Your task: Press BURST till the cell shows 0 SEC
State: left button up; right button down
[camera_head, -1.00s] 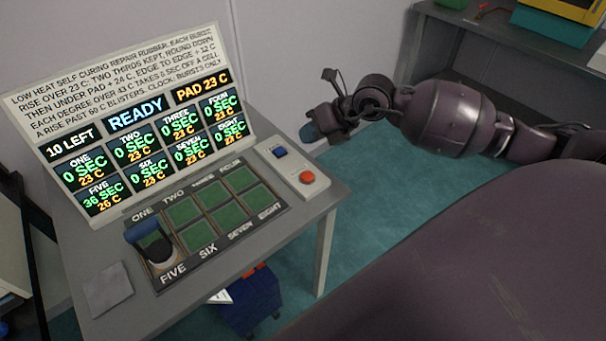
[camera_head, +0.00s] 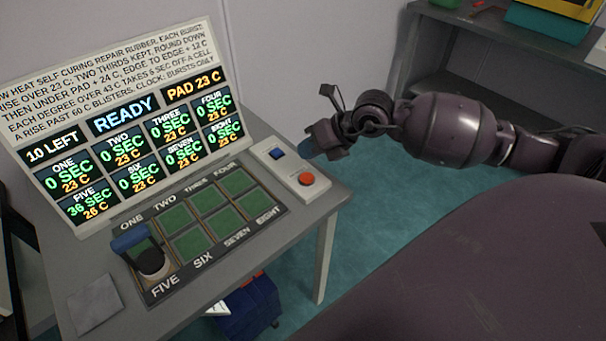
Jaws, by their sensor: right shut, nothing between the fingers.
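The display board (camera_head: 125,120) reads 10 LEFT, READY and PAD 23 C. A white button box (camera_head: 292,192) carries a blue button (camera_head: 277,153) and an orange-red button (camera_head: 306,179); I cannot read a BURST label on either. My right gripper (camera_head: 306,148) is shut and empty, just right of the blue button and beyond the red one, apparently touching neither. My left gripper is out of view.
A tray of green pads (camera_head: 208,229) labelled ONE to EIGHT lies on the grey table. A blue-handled block (camera_head: 152,262) sits at the FIVE corner. A grey square (camera_head: 95,303) lies front left. A blue bin (camera_head: 250,308) stands below. A bench (camera_head: 500,35) stands at the back right.

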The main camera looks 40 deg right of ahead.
aim_at(308, 175)
notch_tip(308, 175, down, 2)
jog(key=shift+f+b, duration=0.1)
jog(key=shift+b, duration=0.25)
jog(key=shift+f, duration=0.6)
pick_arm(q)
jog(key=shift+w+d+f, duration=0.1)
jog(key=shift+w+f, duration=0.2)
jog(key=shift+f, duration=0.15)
pick_arm(e)
jog(key=shift+f, duration=0.4)
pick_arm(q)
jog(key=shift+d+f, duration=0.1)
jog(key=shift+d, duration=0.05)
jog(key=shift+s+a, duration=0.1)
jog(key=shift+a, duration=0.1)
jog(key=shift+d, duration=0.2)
pick_arm(e)
jog(key=shift+f, duration=0.4)
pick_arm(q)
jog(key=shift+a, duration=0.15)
